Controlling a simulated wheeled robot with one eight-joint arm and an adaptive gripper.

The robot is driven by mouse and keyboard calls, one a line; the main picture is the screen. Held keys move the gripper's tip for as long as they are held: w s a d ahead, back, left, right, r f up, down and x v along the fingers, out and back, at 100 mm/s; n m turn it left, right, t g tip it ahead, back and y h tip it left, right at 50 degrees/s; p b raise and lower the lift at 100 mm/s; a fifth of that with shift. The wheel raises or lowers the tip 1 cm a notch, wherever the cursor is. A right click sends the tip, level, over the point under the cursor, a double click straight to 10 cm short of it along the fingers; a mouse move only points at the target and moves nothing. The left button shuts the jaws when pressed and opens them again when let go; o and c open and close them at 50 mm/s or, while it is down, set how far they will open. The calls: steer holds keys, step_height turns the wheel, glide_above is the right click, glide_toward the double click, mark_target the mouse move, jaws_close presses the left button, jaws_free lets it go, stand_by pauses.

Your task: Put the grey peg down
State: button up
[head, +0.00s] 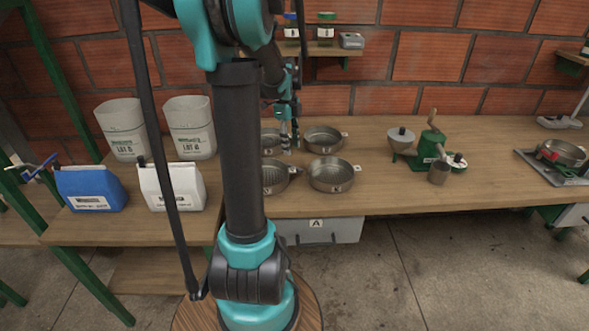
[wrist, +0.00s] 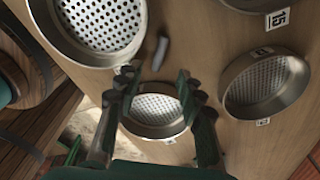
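My gripper (wrist: 157,78) is open in the wrist view, with a clear gap between its two dark fingers. A small grey peg (wrist: 161,50) shows just beyond the fingertips, against the wooden bench top between the sieve pans. It looks apart from both fingers; whether it stands or lies is hard to tell. In the head view my gripper (head: 288,138) is low over the bench among the pans, and I cannot make out the peg there.
Round sieve pans crowd my gripper: one large pan (wrist: 103,22), one past the fingers (wrist: 152,128), one at right (wrist: 268,82). In the head view, pans (head: 331,174) stand on the bench, with a green grinder (head: 428,150) to the right. Bags and bins (head: 190,125) stand left.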

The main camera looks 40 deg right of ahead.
steer(key=shift+s+d+f, duration=0.1)
steer(key=shift+s+f, duration=0.05)
steer(key=shift+f, duration=1.15)
steer(key=shift+s+a+f, duration=0.1)
steer(key=shift+s+f, duration=0.05)
steer(key=shift+f, duration=1.1)
steer(key=shift+s+d+f, duration=0.1)
steer(key=shift+s+f, duration=0.05)
steer(key=shift+f, duration=1.15)
steer(key=shift+c, duration=0.2)
jaws_close()
